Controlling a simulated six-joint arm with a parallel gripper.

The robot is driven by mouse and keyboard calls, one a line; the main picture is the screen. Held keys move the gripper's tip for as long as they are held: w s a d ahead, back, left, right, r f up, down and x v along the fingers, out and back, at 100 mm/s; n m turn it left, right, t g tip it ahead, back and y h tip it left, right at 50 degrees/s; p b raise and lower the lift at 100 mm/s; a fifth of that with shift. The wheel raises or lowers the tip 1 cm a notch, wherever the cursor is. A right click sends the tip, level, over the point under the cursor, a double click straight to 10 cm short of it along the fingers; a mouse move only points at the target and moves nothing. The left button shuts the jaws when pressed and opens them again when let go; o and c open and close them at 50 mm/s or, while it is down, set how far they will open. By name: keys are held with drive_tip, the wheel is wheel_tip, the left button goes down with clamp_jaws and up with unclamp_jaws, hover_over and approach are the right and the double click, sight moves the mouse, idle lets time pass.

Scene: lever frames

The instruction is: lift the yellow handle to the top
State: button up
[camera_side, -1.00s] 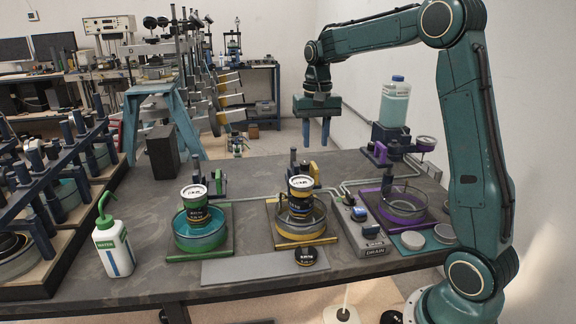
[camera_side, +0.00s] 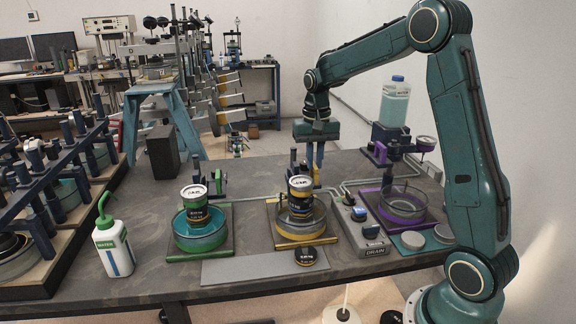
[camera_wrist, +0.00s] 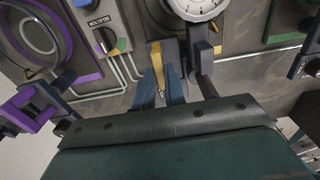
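The yellow handle (camera_side: 316,174) stands upright at the back of the middle station on the table. It also shows in the wrist view (camera_wrist: 157,56), between the two blue fingers. My gripper (camera_side: 315,160) reaches down onto the handle from above. Its fingers in the wrist view (camera_wrist: 161,82) are close together, one on each side of the handle, and appear shut on it. The fingers hide part of the handle.
A green-trimmed station (camera_side: 200,230) is to the left, a purple one (camera_side: 402,206) to the right. A selector box (camera_side: 362,225) and pale tubes lie close by.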

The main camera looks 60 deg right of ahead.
clamp_jaws()
drive_tip(key=shift+w+r, duration=0.1)
drive_tip(key=shift+r, duration=2.55)
drive_tip(key=shift+o, duration=1.8)
unclamp_jaws()
drive_tip(key=shift+o, duration=1)
drive_tip(key=shift+f, duration=0.1)
wheel_tip(320, 180, up, 14)
drive_tip(key=shift+f, duration=0.1)
